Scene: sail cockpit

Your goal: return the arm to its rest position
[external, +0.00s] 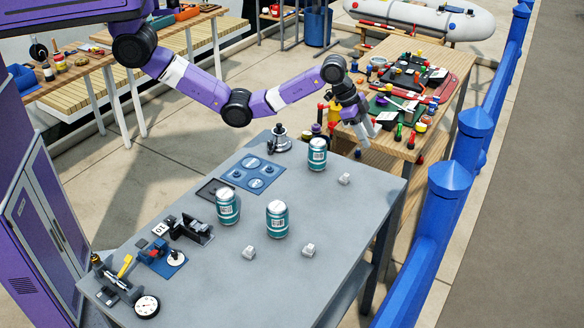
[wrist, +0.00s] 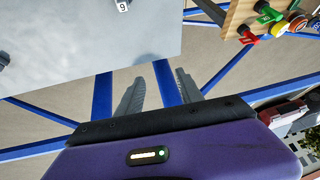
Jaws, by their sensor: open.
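My purple and white arm reaches across from the upper left in the external view. My gripper (external: 368,138) is open and empty. It hangs in the air past the far right corner of the grey table (external: 330,262), by the wooden bench. In the wrist view the two grey fingers of my gripper (wrist: 156,80) stand apart, with only floor and blue rails behind them. A corner of the grey table shows at upper left there.
Teal cans (external: 277,219) and small grey blocks (external: 310,250) stand on the grey table, with a blue mat (external: 240,178) and instruments at its left side. A cluttered wooden bench (external: 440,120) lies behind. Blue posts (external: 467,140) line the right.

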